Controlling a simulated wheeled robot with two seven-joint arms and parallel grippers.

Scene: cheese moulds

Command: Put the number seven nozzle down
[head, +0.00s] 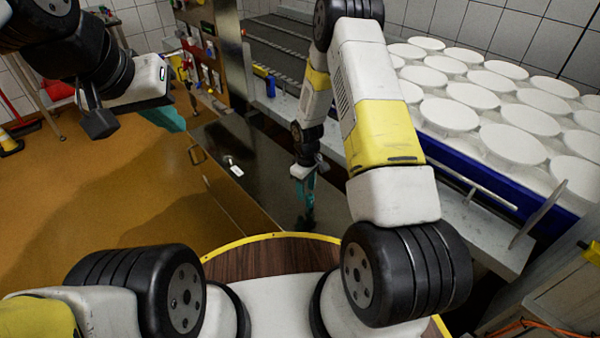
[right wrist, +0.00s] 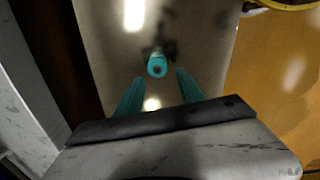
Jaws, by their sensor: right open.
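The nozzle (right wrist: 157,66) shows in the right wrist view as a teal round end with a dark centre, above a shiny dark metal top. I cannot read a number on it. My right gripper (right wrist: 156,88) is open, its two teal fingers apart on either side of and short of the nozzle, with a visible gap to each. In the head view my right gripper (head: 305,187) points down over the dark top, with the small teal nozzle (head: 309,213) just below its fingers. My left gripper (head: 165,118) is at the upper left, only partly visible, its jaws unclear.
The dark metal top (head: 262,160) carries a small white object (head: 233,167). White round moulds (head: 450,113) fill a blue-edged tray (head: 470,180) at the right. A board with hanging tools (head: 205,50) stands behind.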

